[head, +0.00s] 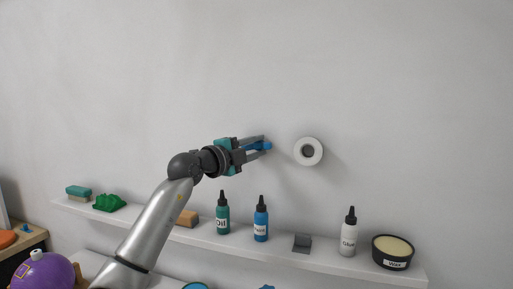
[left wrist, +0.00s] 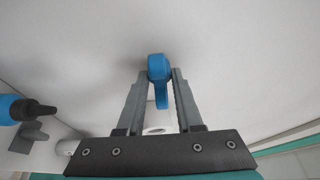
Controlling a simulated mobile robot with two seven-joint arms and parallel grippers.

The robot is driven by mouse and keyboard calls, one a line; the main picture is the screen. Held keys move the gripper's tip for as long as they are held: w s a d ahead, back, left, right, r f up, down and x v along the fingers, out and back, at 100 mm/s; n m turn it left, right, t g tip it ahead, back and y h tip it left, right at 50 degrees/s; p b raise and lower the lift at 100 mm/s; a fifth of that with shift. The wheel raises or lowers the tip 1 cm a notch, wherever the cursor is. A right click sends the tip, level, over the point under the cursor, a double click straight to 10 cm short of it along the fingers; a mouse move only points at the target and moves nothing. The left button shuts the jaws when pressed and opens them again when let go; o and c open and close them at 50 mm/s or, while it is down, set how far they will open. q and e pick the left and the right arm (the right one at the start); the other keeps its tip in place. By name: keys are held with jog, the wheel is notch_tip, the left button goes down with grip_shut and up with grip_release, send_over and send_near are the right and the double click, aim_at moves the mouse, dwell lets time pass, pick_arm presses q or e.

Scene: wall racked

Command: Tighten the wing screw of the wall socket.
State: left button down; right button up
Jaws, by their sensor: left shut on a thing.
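The wall socket (head: 299,161) is a white round ring with a dark hole, on the wall just right of my left gripper. My left gripper (head: 268,146) is shut on a blue piece (head: 264,146), which looks like the wing screw. In the left wrist view the blue piece (left wrist: 157,68) has a rounded head and a narrow part, and sits between the fingertips (left wrist: 158,77). In the head view a small gap shows between it and the ring. Whether they are joined cannot be told. My right gripper is not in view.
A white wall shelf (head: 330,262) runs below my arm. It bears a green bottle (head: 222,215), a blue bottle (head: 261,222), a grey block (head: 302,243), a white glue bottle (head: 348,237) and a round tin (head: 393,252). The wall above is bare.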

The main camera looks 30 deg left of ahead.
pick_arm(q)
jog(key=shift+r+m+g+p, duration=0.15)
jog(key=shift+m+g+p, duration=0.15)
jog(key=shift+m+p, duration=0.75)
jog(key=m+g+p, duration=0.1)
jog(key=m+p, duration=0.1)
jog(key=p, duration=0.1)
jog(key=shift+y, duration=0.3)
jog(key=shift+m+g+p, duration=0.5)
jog(key=shift+m+p, duration=0.3)
jog(key=shift+m, duration=0.25)
jog(key=shift+m+y+p, duration=0.35)
jog(key=shift+m+y, duration=0.15)
jog(key=shift+m, duration=0.2)
jog(key=shift+m+g+y, duration=0.3)
jog(key=shift+m+g, duration=0.2)
jog(key=shift+m, duration=0.2)
jog(key=shift+m+g+y, duration=0.3)
jog(key=shift+m+y, duration=0.2)
jog(key=shift+m, duration=0.5)
jog(key=m+y+b, duration=0.1)
jog(key=m, duration=0.1)
jog(key=m+g+y+b, duration=0.1)
jog(key=m, duration=0.1)
jog(key=shift+f+y, duration=0.2)
jog(key=shift+y, duration=0.2)
